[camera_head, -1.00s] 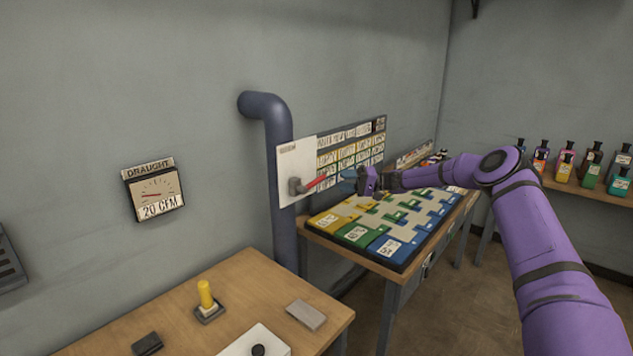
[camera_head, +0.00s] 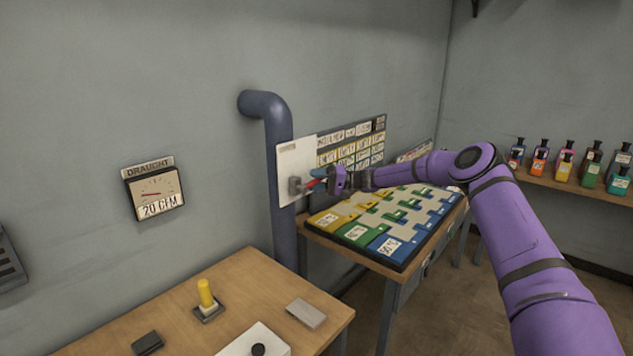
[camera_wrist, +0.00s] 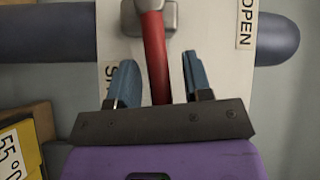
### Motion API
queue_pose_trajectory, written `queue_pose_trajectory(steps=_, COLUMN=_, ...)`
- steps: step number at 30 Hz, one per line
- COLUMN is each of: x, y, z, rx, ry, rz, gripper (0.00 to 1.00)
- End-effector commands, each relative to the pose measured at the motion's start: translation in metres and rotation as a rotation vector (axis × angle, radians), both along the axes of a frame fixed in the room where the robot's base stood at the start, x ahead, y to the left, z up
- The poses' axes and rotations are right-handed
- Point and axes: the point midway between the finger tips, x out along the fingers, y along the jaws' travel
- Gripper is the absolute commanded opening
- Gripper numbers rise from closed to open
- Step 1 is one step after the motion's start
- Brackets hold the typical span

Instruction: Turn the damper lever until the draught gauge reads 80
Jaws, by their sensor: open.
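The damper lever has a red handle on a grey hub (camera_head: 296,186), mounted on a white plate (camera_head: 290,163) on the dark blue pipe. In the wrist view the red handle (camera_wrist: 155,55) runs between the two blue fingers of my gripper (camera_wrist: 158,82). The fingers are open, with a gap on each side of the handle. In the head view my gripper (camera_head: 318,178) is at the lever and partly covers it. The draught gauge (camera_head: 155,188) on the wall at left reads 20 CFM, its needle pointing left. The plate carries an OPEN label (camera_wrist: 246,22); another label is mostly hidden.
The dark blue pipe (camera_head: 280,130) rises behind the plate. A table with a coloured board (camera_head: 385,225) stands below and right of my gripper. A wooden bench (camera_head: 240,285) with a yellow-handled fitting (camera_head: 206,295) is in front. Bottles (camera_head: 590,170) line a shelf at right.

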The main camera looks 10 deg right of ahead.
Motion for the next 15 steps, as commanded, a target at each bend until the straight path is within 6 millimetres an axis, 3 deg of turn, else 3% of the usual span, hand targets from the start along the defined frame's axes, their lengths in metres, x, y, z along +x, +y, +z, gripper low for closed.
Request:
queue_pose_trajectory(steps=1, x=0.0, y=-0.0001, z=0.0, rx=0.0, ry=0.0, rz=0.0, gripper=0.43)
queue_pose_trajectory(steps=6, x=-0.0001, y=-0.0001, z=0.0, rx=0.0, ry=0.0, rz=0.0, gripper=0.04)
queue_pose_trajectory(steps=7, x=-0.0001, y=-0.0001, z=0.0, rx=0.0, ry=0.0, rz=0.0, gripper=0.0)
queue_pose_trajectory(steps=15, x=-0.0002, y=-0.0001, z=0.001, rx=-0.01, ry=-0.007, rz=0.001, gripper=0.0)
